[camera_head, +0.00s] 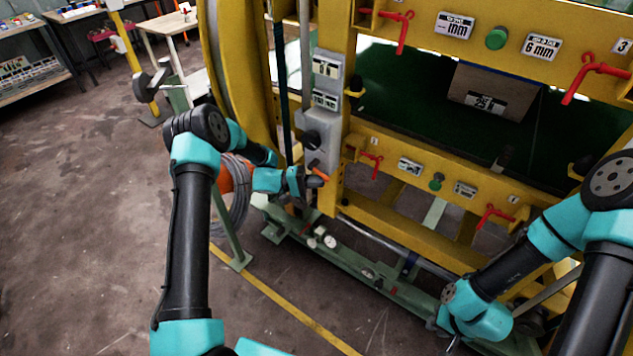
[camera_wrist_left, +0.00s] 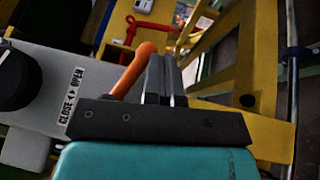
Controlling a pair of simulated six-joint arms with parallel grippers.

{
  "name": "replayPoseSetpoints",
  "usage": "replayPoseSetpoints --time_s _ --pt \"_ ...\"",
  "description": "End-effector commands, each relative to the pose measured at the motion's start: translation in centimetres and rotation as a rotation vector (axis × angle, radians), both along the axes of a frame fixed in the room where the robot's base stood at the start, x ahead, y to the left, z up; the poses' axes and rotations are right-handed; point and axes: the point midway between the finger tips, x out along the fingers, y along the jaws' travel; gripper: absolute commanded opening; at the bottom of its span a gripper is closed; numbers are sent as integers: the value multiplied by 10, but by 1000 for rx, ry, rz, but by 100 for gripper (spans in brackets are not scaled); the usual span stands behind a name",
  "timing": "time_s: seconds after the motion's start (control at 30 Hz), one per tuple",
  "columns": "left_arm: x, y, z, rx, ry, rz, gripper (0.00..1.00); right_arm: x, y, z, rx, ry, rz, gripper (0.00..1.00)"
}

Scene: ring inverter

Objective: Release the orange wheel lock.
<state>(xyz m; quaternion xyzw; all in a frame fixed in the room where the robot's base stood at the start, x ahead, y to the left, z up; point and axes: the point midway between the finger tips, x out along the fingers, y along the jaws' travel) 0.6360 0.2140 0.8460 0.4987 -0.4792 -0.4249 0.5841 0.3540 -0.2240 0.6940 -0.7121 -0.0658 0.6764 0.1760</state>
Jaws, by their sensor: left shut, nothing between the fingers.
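The orange wheel lock shows as a short orange lever (camera_head: 319,173) on the front of the yellow machine's left post. It also shows in the left wrist view (camera_wrist_left: 134,70), standing beside my left fingers. My left gripper (camera_head: 308,182) is at the lever, with its fingers pressed together and nothing between them. In the left wrist view the shut fingers (camera_wrist_left: 162,72) lie just right of the lever, very close to it; I cannot tell if they touch. My right wrist (camera_head: 478,316) is low at the right of the head view, and its fingers cannot be made out.
A grey control panel (camera_head: 320,130) carries a black knob (camera_head: 311,139); a CLOSE/OPEN label (camera_wrist_left: 73,94) shows beside the knob in the wrist view. Red handles (camera_head: 371,164) and green buttons (camera_head: 437,181) line the yellow beams. A green rail with gauges (camera_head: 329,241) runs below. Open floor lies left.

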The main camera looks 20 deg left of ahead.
Motion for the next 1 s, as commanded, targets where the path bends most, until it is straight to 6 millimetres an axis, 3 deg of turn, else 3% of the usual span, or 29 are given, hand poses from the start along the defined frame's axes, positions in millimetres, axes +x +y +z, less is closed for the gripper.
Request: replayPoseSetpoints --time_s 0.27,0.57,1.0 --pt "0 1 -3 0 0 0 0 0 0 0 0 0 0 26" --pt "-3 14 -38 -1 3 -1 0 0 0 0 0 0 0 26" --pt "-17 93 -45 1 0 0 0 0 0 0 0 0 0 26"
